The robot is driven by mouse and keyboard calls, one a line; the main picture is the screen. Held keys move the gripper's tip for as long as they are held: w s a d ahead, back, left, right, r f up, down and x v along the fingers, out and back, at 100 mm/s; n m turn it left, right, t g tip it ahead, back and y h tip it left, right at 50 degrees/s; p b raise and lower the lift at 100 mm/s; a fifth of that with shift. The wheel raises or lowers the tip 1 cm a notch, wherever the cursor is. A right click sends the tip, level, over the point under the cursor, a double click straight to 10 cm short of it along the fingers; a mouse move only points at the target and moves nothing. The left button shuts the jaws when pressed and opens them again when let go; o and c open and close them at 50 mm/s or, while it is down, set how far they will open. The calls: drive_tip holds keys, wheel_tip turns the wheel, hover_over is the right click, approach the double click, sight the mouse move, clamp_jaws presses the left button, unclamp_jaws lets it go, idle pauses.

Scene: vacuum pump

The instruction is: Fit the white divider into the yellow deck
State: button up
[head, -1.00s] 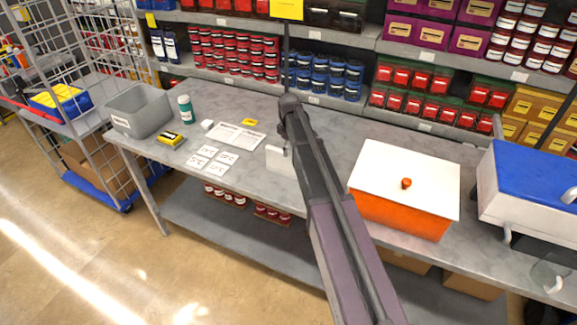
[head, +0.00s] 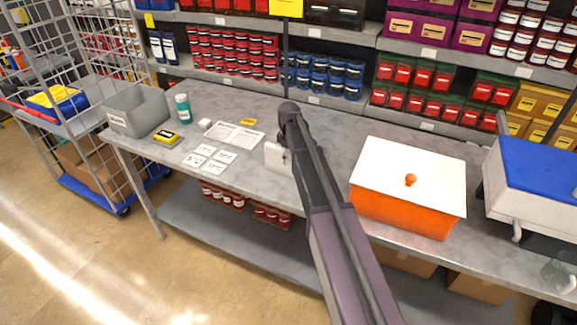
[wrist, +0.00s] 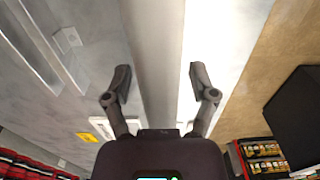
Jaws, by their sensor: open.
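A small white upright piece (head: 276,156), which looks like the white divider, stands near the front edge of the table, just left of my arm in the head view. In the wrist view a pale slab (wrist: 157,45), probably the same piece very close, runs between my fingers. My gripper (wrist: 162,80) is open, with one finger on each side of the slab; I cannot tell whether they touch it. The head view mostly hides my gripper behind the arm. I cannot identify the yellow deck for certain; a yellow and black item (head: 167,138) lies at the left.
White cards (head: 206,158), printed sheets (head: 234,135) and a small yellow item (head: 248,121) lie left of my arm. A grey bin (head: 139,112) and green bottle (head: 183,108) stand farther left. An orange box with a white lid (head: 409,205) and a blue-topped cooler (head: 535,190) stand right.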

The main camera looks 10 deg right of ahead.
idle(0.5)
clamp_jaws()
drive_tip(key=shift+r, duration=0.25)
wheel_tip(320, 180, up, 4)
drive_tip(key=p, duration=0.4)
drive_tip(key=shift+f, duration=0.15)
drive_tip(key=s+p, duration=0.1)
drive_tip(key=s, duration=1.5)
drive_tip(key=shift+r, duration=0.4)
drive_tip(key=shift+f, duration=0.1)
drive_tip(key=shift+f+b, duration=0.55)
drive_tip(key=shift+b, duration=0.1)
